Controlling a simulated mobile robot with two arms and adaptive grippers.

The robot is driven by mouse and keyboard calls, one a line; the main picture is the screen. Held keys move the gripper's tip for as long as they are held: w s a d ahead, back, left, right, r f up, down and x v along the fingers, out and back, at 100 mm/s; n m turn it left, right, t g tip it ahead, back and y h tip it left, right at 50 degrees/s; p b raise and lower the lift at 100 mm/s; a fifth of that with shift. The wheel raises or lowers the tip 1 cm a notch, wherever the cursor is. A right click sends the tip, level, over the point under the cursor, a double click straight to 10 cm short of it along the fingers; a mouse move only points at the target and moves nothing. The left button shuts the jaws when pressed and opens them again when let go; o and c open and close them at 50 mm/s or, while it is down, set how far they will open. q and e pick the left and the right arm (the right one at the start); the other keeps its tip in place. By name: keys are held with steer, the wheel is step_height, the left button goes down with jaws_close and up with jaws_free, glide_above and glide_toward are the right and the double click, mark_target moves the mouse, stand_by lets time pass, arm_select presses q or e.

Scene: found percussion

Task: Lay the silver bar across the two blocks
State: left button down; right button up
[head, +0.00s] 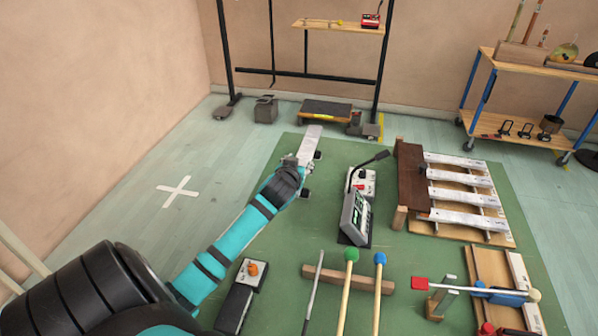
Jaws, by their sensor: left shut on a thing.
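My left arm reaches in from the lower left, and its dark gripper (303,172) is shut on a silver bar (311,141). The bar points away from me, above the far left part of the green mat. Its near end is partly hidden by the gripper. I cannot tell its exact height above the mat. I cannot pick out with certainty which pieces are the two blocks. My right gripper is not in view.
The green mat (390,250) holds a grey meter (354,217), a rack of several silver bars (458,191), a dark brown board (411,180) and mallets (349,275). A black stand (384,60) and wheeled cart (540,62) are behind.

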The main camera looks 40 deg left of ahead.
arm_select(q)
step_height(320, 180, down, 2)
steer(key=shift+f, duration=0.1)
steer(key=shift+f, duration=0.5)
steer(key=c, duration=0.7)
jaws_free()
steer(key=shift+s+d, duration=0.1)
steer(key=shift+r, duration=0.45)
steer(key=v, duration=1.2)
